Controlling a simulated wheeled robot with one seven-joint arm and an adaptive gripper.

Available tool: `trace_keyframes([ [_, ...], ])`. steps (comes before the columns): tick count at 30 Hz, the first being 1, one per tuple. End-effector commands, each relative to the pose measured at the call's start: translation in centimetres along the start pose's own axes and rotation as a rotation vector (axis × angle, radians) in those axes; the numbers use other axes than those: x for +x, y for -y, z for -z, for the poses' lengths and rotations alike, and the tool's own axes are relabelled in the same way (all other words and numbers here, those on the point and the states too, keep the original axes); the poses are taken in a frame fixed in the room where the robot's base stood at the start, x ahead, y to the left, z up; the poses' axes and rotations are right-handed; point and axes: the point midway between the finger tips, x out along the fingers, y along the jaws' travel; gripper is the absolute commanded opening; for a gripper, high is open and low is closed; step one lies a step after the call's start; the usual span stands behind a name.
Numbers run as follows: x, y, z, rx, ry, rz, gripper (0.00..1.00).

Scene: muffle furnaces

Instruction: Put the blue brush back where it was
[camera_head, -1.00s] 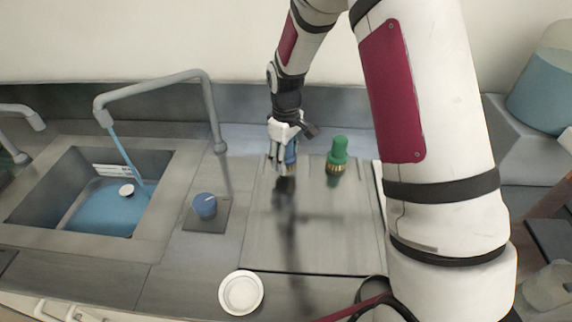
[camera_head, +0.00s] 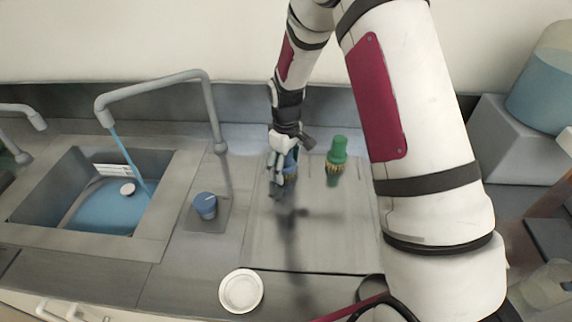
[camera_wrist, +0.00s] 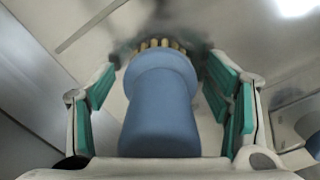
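The blue brush (camera_head: 291,171) stands upright, bristles down, on the grey metal plate on the counter. In the wrist view the brush (camera_wrist: 160,110) shows its blue handle close up, with tan bristles at the far end. My gripper (camera_head: 277,182) is around the brush, partly hiding it in the head view. In the wrist view my gripper (camera_wrist: 163,68) is open, with green-padded fingers on both sides of the handle and visible gaps between pads and handle. A green brush (camera_head: 337,155) stands upright to the right on the same plate.
A sink (camera_head: 93,190) with a running faucet is at the left. A blue knob (camera_head: 205,205) sits between sink and plate (camera_head: 330,240). A white dish (camera_head: 241,291) lies near the front edge. The plate's front half is clear.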

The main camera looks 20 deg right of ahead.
Motion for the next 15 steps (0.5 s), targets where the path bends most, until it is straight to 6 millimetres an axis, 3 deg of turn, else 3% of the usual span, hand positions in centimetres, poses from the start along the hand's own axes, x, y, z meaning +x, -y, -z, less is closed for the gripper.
trace_keyframes([
  [8, -0.4, 0.0, 0.0, 0.000, -0.001, -0.001, 0.71],
  [15, -3.9, -0.1, 0.1, 0.000, -0.005, -0.004, 0.71],
])
